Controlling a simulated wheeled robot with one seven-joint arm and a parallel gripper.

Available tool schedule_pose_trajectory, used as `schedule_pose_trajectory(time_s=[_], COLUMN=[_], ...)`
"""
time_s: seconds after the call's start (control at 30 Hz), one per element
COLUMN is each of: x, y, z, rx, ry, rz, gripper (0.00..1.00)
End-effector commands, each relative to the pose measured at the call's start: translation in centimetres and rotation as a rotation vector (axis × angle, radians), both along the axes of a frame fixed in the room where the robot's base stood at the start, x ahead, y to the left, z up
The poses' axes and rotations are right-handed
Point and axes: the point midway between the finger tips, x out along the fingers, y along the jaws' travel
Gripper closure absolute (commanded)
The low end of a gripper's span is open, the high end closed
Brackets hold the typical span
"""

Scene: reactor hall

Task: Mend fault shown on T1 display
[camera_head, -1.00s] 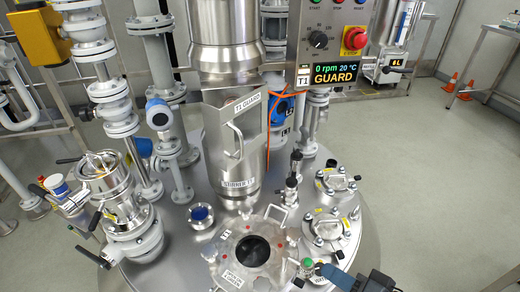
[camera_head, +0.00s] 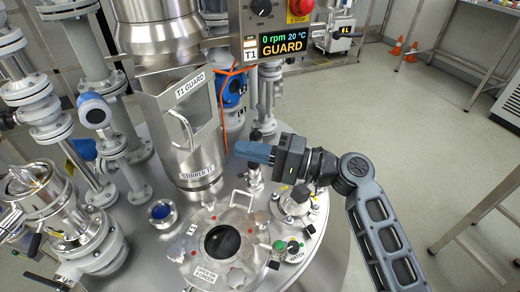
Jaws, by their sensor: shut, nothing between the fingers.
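The T1 display (camera_head: 283,43) reads 0 rpm, 20 °C and GUARD in orange. The T1 guard (camera_head: 188,105) is a steel cover with a curved handle (camera_head: 181,126) around the stirrer shaft housing, above the stirrer (camera_head: 197,170) labelled STIRRER 1.2. The guard stands swung out at an angle, with an opening on its right side. My gripper (camera_head: 238,148) has blue fingers and is shut and empty. It points left over the vessel lid, right of the stirrer and apart from the guard handle. The fingertips are small in this view.
An orange cable (camera_head: 226,105) hangs beside the guard. Pipes crowd the left. Open floor (camera_head: 455,130) lies to the right, beside a steel table (camera_head: 492,205).

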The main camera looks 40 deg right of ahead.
Motion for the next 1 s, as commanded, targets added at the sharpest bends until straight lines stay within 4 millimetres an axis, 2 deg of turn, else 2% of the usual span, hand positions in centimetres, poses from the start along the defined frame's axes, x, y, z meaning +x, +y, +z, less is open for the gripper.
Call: schedule_pose_trajectory(time_s=[0.3, 0.5, 1.0], x=[5.1, 6.9, 7.5], y=[3.4, 4.6, 5.0], z=[0.6, 0.7, 0.7], rx=[0.001, -0.001, -0.001], ry=[0.001, 0.001, 0.002], rz=[0.001, 0.000, -0.002], gripper=[1.00, 1.00, 1.00])
